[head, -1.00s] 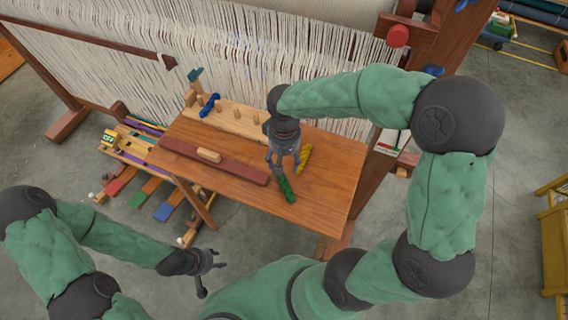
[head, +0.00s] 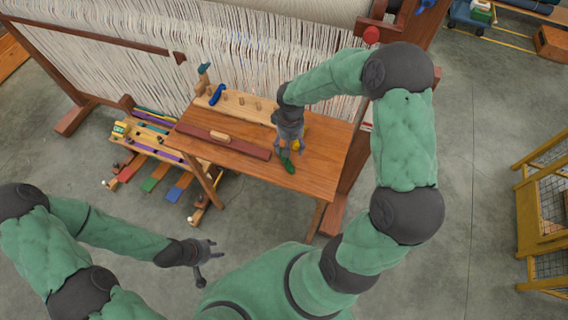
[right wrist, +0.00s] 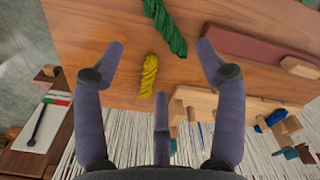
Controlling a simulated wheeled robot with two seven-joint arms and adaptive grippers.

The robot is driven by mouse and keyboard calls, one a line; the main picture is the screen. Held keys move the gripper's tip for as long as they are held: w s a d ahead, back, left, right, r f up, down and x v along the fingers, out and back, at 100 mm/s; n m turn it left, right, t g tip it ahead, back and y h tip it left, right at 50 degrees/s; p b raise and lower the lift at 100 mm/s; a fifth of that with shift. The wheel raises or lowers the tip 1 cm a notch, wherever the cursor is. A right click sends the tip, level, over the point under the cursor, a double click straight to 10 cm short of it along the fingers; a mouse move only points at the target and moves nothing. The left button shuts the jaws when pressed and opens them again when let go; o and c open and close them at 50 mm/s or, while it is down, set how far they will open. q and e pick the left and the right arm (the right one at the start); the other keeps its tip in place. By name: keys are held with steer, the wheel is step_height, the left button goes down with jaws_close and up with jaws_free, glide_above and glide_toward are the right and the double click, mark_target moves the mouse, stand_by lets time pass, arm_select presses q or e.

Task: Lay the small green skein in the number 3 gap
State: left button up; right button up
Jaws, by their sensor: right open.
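The small green skein (head: 288,165) lies on the wooden table, at the front of the right gripper. It also shows at the top of the right wrist view (right wrist: 167,28). My right gripper (head: 288,150) is open and empty above the table; in the right wrist view its spread fingers (right wrist: 162,52) frame the yellow skein (right wrist: 149,75), with the green skein beyond the fingertips. The pale peg board (head: 243,105) lies at the table's back, with a blue skein (head: 216,94) among its pegs at the left. Gap numbers are not readable. My left gripper (head: 205,250) is open, away from the table.
A dark red bar with a pale handle (head: 225,141) lies across the table in front of the peg board. The loom's white warp threads (head: 150,60) rise behind. The table's front right area (head: 315,175) is clear.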

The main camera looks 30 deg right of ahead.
mark_target(289, 160)
step_height(289, 160, down, 11)
steer(key=shift+w+d+f+b, duration=0.1)
steer(key=shift+w+d+b, duration=0.05)
steer(key=shift+b, duration=0.4)
steer(key=c, duration=1.1)
steer(key=shift+r, duration=0.2)
